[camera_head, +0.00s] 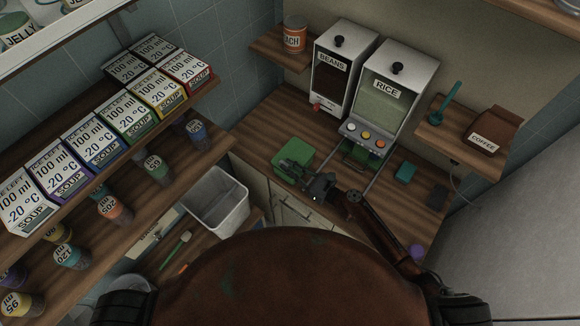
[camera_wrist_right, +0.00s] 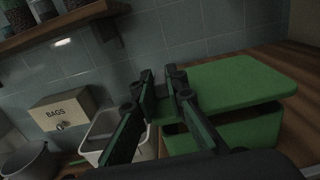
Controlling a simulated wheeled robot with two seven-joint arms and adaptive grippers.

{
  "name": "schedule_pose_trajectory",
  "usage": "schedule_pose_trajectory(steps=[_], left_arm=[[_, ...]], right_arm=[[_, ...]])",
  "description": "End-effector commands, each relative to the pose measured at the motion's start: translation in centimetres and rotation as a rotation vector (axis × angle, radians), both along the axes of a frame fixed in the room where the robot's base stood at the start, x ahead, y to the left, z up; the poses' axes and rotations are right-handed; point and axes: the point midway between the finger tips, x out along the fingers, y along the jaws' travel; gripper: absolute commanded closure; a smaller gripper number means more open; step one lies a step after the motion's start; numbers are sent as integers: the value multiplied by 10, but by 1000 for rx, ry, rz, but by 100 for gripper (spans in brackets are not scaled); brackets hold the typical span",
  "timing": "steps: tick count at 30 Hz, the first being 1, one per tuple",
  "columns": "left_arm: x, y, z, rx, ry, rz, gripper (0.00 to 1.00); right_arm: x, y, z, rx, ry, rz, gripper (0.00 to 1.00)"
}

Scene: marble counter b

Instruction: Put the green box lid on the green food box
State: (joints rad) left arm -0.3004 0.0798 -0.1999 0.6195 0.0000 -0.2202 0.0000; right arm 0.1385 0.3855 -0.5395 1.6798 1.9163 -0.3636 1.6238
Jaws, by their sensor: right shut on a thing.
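The green box lid (camera_head: 293,153) is a flat green panel at the left of the wooden counter in the head view. My right gripper (camera_head: 292,169) is shut on its near edge. In the right wrist view my gripper (camera_wrist_right: 166,88) holds the lid (camera_wrist_right: 238,80) by its left edge. The green food box (camera_wrist_right: 245,134) stands on the counter right below the lid there. A dark gap shows between lid and box, and the lid looks slightly tilted. In the head view the lid and gripper largely hide the box. My left gripper is out of view.
Bean (camera_head: 333,77) and rice (camera_head: 380,101) dispensers stand behind and right of the lid. A white bin (camera_head: 217,203) is below left. A teal block (camera_head: 405,172) lies on the counter at right. A shelf of soup cartons (camera_head: 127,111) runs along the left.

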Motion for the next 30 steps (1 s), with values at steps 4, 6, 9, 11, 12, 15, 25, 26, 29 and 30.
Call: schedule_pose_trajectory(steps=[4, 6, 9, 11, 12, 15, 25, 26, 29, 30], left_arm=[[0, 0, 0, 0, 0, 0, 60], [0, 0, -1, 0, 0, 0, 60], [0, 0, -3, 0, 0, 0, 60], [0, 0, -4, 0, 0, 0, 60], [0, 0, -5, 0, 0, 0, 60], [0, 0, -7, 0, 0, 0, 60], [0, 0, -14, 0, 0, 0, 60], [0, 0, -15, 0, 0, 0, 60], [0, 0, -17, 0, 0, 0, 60], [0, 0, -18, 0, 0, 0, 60]], right_arm=[[0, 0, 0, 0, 0, 0, 100], [0, 0, -1, 0, 0, 1, 100], [0, 0, -3, 0, 0, 1, 100], [0, 0, -4, 0, 0, 1, 100], [0, 0, -5, 0, 0, 1, 100], [0, 0, -8, 0, 0, 1, 100], [0, 0, -16, 1, 1, 1, 100], [0, 0, -16, 1, 1, 1, 100], [0, 0, -19, 1, 1, 1, 100], [0, 0, -20, 1, 1, 1, 100]])
